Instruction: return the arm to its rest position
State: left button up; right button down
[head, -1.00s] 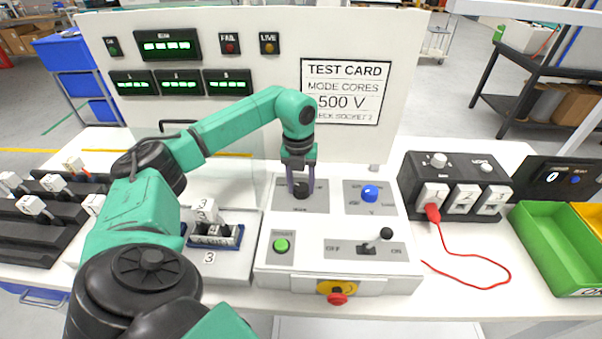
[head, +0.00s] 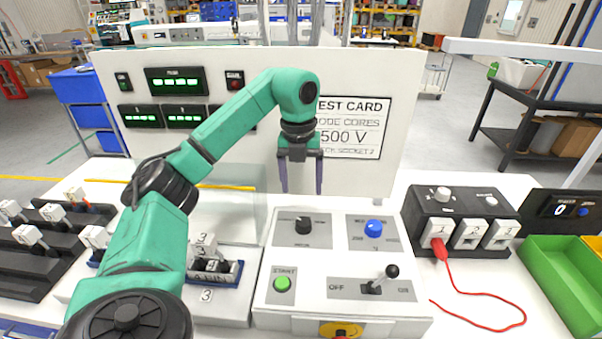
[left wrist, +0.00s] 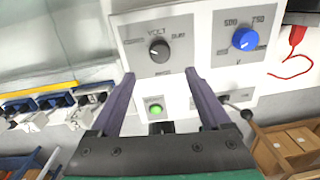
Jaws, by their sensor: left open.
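My left gripper (head: 301,176) is in the head view, raised above the white control panel (head: 345,264) and in front of the upright display board. Its two purple fingers point down, apart, with nothing between them. Below it on the panel is a black knob (head: 303,226), with a blue knob (head: 374,229) to its right. In the left wrist view the open fingers (left wrist: 160,82) frame the black knob (left wrist: 159,50), with clear space between them and it. My right gripper is in neither view.
A green start button (head: 282,284) and a lever switch (head: 380,281) are on the panel's front part. A black socket box (head: 459,217) with a red plug and cable (head: 470,292) stands right. A green bin (head: 566,268) is at far right. The test card (head: 365,127) is partly behind my arm.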

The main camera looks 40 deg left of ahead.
pick_arm(q)
notch_tip(320, 180, up, 4)
jog(key=shift+s+a+f+p, duration=0.1)
jog(key=shift+f+p, duration=0.1)
jog(key=shift+p, duration=0.65)
jog(key=shift+f, duration=0.1)
